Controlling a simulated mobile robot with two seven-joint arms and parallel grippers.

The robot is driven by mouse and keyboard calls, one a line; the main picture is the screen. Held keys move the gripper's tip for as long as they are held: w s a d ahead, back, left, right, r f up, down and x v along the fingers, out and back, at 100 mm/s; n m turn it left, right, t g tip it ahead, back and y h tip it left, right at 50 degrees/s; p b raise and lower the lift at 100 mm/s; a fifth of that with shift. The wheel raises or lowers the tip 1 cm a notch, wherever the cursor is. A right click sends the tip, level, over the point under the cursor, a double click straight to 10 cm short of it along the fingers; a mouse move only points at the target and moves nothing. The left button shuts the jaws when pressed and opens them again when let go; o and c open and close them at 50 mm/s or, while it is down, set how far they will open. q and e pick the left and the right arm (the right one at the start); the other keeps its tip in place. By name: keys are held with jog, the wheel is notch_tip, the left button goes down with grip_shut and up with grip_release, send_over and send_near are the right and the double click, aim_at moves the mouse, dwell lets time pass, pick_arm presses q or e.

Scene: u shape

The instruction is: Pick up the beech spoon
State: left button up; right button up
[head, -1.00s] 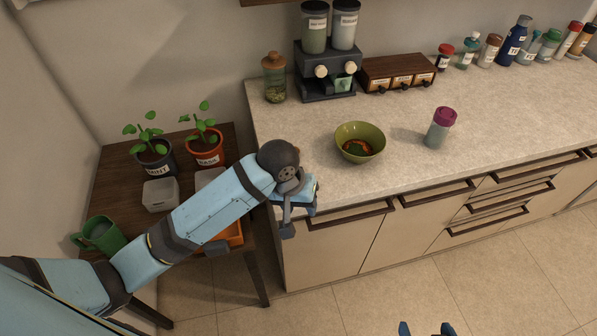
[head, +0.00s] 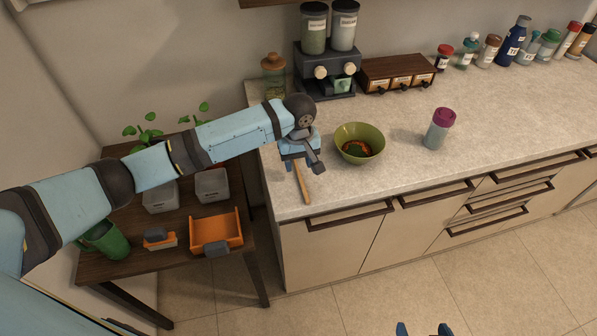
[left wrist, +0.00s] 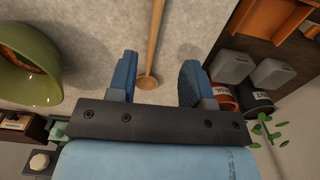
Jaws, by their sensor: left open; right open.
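The beech spoon (head: 303,184) lies on the counter near its front left edge, its handle pointing toward the edge. In the head view its other end is hidden under my left gripper (head: 301,160). In the left wrist view the spoon (left wrist: 155,42) shows with its bowl end between the two open blue fingers of my left gripper (left wrist: 159,68), closer to the left finger. I cannot tell that either finger touches it. My right gripper (head: 425,328) shows only as two separated blue fingertips at the bottom edge, open and empty.
A green bowl (head: 372,137) with food stands just right of my left gripper. A purple-lidded shaker (head: 438,130) is farther right. A glass jar (head: 273,78) and dispenser (head: 325,75) stand behind. A side table (head: 130,215) with an orange bin (head: 216,229) is left.

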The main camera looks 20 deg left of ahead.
aim_at(301, 181)
pick_arm(q)
jog(key=f, duration=0.2)
jog(key=d+f+p, duration=0.1)
jog(key=f, duration=0.2)
jog(key=shift+s+f, duration=0.2)
jog(key=shift+f, duration=0.65)
grip_shut()
